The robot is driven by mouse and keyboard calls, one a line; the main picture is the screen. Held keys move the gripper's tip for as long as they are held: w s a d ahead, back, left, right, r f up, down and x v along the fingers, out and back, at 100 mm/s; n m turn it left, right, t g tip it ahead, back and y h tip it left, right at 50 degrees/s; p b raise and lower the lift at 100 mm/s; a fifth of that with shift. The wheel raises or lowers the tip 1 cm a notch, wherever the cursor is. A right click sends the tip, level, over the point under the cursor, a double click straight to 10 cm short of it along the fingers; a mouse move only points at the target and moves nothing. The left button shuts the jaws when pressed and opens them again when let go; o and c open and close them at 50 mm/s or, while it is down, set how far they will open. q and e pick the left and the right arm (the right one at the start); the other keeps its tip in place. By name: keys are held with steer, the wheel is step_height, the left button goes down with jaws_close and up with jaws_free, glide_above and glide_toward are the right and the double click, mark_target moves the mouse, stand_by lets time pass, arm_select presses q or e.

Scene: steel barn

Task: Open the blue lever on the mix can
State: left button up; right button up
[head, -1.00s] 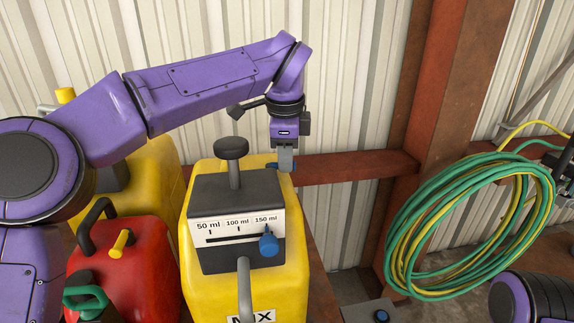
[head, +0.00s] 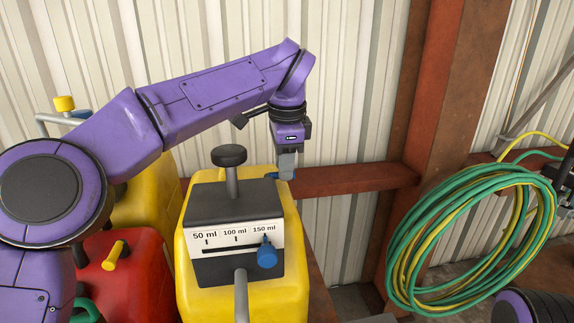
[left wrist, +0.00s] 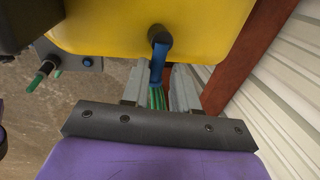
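The mix can (head: 295,285) is yellow with a dark grey top, a 50–150 ml scale and a blue slider knob (head: 267,257) on its front. The blue lever (left wrist: 160,62) sticks out from a dark pivot on the can's side in the left wrist view; in the head view only a bit of blue (head: 272,166) shows beside the fingers. My left gripper (head: 286,168) points down at the can's far right corner. In the left wrist view the gripper (left wrist: 158,88) is open, with the lever's end between its fingers. Contact cannot be told.
A red can (head: 130,275) and another yellow can (head: 150,205) stand left of the mix can. A rusty beam (head: 360,177) runs behind it along the corrugated wall. A green and yellow hose coil (head: 400,245) hangs at right.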

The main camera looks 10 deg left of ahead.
arm_select(q)
steer(key=shift+o, duration=0.5)
steer(key=shift+f, duration=0.1)
steer(key=shift+d, duration=0.1)
steer(key=a+p+v, duration=0.1)
steer(key=p+v, duration=0.1)
steer(key=v, duration=0.8)
steer(key=shift+d+r+p, duration=0.3)
steer(key=shift+d, duration=0.1)
